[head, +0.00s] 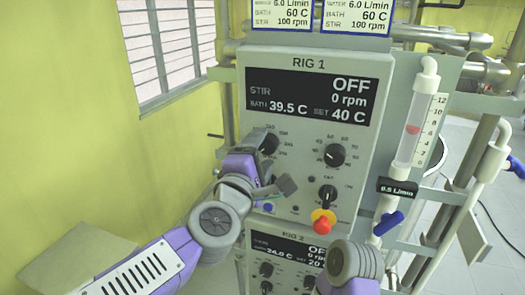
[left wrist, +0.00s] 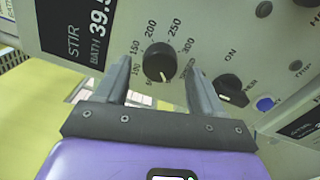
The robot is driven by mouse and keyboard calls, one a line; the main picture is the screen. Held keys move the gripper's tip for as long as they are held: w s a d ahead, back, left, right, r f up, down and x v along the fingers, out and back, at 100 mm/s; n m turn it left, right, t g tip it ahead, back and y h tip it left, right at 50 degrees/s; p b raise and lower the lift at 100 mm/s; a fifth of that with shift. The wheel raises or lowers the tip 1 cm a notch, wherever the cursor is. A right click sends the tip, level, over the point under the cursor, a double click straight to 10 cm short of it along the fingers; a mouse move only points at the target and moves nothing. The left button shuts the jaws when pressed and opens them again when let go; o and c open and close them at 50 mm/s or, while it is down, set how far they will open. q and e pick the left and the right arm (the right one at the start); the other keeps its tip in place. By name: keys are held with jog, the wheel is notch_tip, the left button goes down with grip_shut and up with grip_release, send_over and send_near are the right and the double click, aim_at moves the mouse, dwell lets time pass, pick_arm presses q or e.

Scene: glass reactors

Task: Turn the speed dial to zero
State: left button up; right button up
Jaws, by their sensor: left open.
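The speed dial (head: 269,144) is a black round knob on the upper left of the RIG 1 panel (head: 302,150), partly hidden by my left gripper in the head view. In the left wrist view the dial (left wrist: 159,62) shows between my two grey fingertips, with a gap on both sides. Its scale shows 100 to 300, and its pale mark is at the lower edge, away from those numbers. My left gripper (head: 274,163) is open at the panel. The display (head: 312,95) reads STIR OFF, 0 rpm. My right gripper is out of view.
A second black dial (head: 334,155) is to the right. A black switch (head: 327,194) and a red and yellow stop button (head: 323,221) are below it. The RIG 2 panel (head: 287,262) is underneath. A glass flow tube (head: 416,118) stands at the right. A yellow wall (head: 75,130) is at the left.

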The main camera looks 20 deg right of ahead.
pick_arm(q)
jog(key=v, duration=0.6)
jog(key=shift+s+a, duration=0.15)
jog(key=shift+s, duration=0.1)
